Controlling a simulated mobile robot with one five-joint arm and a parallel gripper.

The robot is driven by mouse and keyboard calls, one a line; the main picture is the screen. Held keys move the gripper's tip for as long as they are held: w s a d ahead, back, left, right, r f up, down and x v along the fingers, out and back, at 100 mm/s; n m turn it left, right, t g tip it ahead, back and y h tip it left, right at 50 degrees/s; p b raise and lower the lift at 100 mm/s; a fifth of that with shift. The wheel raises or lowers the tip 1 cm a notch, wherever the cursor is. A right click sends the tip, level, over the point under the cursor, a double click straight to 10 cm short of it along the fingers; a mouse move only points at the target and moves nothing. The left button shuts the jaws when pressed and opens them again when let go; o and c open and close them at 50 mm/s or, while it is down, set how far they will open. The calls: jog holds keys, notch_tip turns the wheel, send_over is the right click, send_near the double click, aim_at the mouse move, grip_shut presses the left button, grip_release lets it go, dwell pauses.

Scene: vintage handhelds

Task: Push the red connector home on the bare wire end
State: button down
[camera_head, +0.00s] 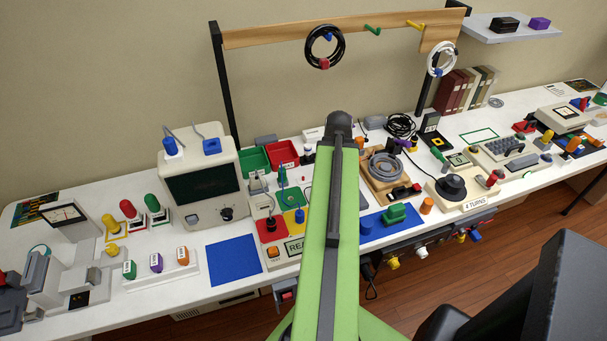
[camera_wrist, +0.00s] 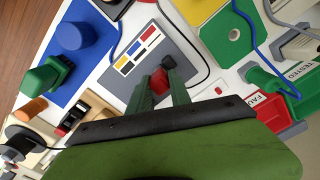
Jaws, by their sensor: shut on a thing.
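In the wrist view my gripper (camera_wrist: 160,87) is shut on the red connector (camera_wrist: 159,78), a small red piece between the green fingers. It is over a grey mat (camera_wrist: 185,58). A dark wire (camera_wrist: 184,28) curves from the top of the wrist view down along the mat's right side, close to the gripper. I cannot make out its bare end, or whether the connector touches it. In the head view my green arm hides the gripper and the connector.
A card with coloured squares (camera_wrist: 138,50) lies on the grey mat. The white bench (camera_head: 205,290) is crowded; a blue square (camera_head: 234,260) lies clear.

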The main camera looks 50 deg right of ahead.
jog(key=shift+f+b, duration=0.45)
jog(key=shift+f, duration=0.05)
jog(key=c, duration=1.1)
grip_release()
jog(key=shift+r, duration=0.1)
jog(key=shift+c, duration=1.4)
notch_tip(320, 180, up, 7)
jog(key=p, duration=0.7)
jog(key=shift+r, duration=0.1)
